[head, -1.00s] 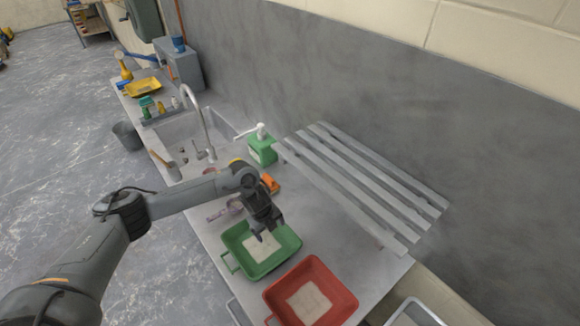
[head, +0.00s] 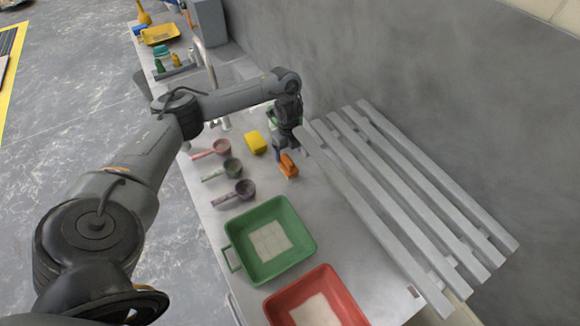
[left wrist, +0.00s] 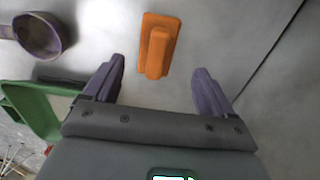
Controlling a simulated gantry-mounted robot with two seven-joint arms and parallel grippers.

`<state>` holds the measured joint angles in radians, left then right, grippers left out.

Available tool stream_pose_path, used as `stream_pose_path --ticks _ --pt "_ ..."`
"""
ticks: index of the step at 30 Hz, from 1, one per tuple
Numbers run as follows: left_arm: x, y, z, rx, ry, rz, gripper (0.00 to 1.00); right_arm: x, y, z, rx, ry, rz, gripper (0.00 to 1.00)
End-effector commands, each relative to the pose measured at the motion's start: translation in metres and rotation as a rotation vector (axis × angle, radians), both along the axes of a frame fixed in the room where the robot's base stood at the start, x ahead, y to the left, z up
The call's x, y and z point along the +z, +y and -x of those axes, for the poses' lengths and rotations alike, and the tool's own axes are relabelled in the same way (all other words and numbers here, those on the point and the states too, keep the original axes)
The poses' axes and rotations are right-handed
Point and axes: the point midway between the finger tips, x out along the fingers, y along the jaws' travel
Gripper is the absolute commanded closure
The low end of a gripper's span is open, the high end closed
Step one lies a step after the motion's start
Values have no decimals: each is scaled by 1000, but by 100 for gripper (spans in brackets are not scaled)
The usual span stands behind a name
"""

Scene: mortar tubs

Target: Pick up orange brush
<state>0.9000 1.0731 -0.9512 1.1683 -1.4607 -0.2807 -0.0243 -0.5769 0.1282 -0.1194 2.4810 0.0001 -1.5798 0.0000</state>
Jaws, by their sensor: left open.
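The orange brush (head: 288,166) lies on the grey counter, between the yellow sponge-like block and the slatted rack. In the left wrist view the orange brush (left wrist: 158,46) lies ahead of my fingers, roughly centred between them, with its raised grip pointing toward me. My left gripper (head: 283,150) is just behind and above the brush in the head view. In the left wrist view my left gripper (left wrist: 160,88) has its two fingers wide apart with nothing between them. My right gripper is not in view.
A yellow block (head: 256,142) and several scoops, one of them purple (head: 244,189), lie left of the brush. A green tub (head: 299,232) and a red tub (head: 345,296) stand nearer. The slatted rack (head: 400,190) is close on the right. A sink lies behind.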

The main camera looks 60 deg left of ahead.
Motion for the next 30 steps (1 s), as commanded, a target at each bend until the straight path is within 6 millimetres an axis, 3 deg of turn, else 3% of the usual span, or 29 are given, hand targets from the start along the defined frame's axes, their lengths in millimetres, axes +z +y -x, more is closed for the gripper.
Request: stream_pose_path --ticks 1,4,11,21,30 --pt "-11 0 0 0 0 1 15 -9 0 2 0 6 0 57" --pt "-18 -1 0 -1 0 2 15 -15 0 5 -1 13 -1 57" --pt "-28 0 1 0 1 0 15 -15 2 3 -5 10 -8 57" --pt "-68 0 5 0 1 0 15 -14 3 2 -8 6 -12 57" --pt "-72 0 4 0 -1 -1 15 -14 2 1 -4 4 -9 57"
